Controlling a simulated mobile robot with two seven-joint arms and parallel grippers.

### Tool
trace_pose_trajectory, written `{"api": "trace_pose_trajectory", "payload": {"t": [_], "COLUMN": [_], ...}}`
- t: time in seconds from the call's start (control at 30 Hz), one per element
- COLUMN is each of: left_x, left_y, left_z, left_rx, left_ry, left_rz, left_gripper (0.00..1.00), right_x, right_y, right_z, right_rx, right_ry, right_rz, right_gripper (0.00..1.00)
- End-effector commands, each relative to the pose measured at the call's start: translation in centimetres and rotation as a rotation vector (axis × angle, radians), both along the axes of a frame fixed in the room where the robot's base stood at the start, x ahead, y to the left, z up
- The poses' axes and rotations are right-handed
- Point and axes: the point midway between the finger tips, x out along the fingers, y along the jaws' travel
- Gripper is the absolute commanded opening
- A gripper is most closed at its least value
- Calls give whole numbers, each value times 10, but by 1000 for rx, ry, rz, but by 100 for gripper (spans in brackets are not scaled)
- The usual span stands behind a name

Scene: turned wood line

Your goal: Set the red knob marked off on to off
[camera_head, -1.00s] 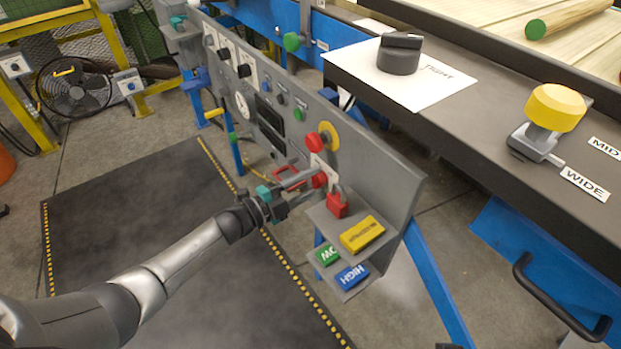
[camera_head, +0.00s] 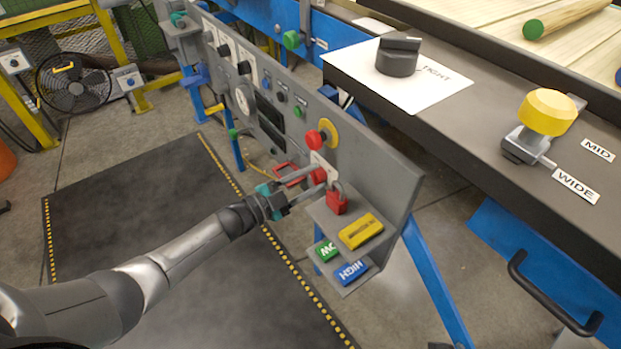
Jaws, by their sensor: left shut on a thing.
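The red knob (camera_head: 319,175) sits on a small white plate (camera_head: 330,168) near the right end of the grey control panel (camera_head: 375,160). My left gripper (camera_head: 319,178) reaches it from the left, with one finger above and one below. It is shut on the knob. The fingers partly cover the knob, so its pointer and the off and on marks cannot be read. My right gripper is out of view.
A red padlock (camera_head: 337,203) hangs just right of the knob. A dark bench (camera_head: 450,110) stands behind.

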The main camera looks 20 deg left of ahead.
Motion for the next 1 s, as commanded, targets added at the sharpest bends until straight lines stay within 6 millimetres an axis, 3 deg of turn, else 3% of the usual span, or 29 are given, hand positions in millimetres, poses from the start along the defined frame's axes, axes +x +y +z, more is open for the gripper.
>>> {"api": "trace_pose_trajectory", "payload": {"t": [0.2,0.23,0.47,0.87,1.0], "left_x": [0,0,0,-5,-18], "left_y": [0,0,0,4,15], "left_z": [0,0,0,0,1], "left_rx": [-3,-3,-2,0,1], "left_ry": [2,2,1,2,3], "left_rz": [1,1,1,1,2], "left_gripper": [0,46,72,74,74], "right_x": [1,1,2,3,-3], "right_y": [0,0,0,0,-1], "right_z": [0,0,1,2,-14], "right_rx": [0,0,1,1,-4], "right_ry": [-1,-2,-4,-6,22], "right_rz": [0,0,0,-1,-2], "right_gripper": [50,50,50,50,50]}}
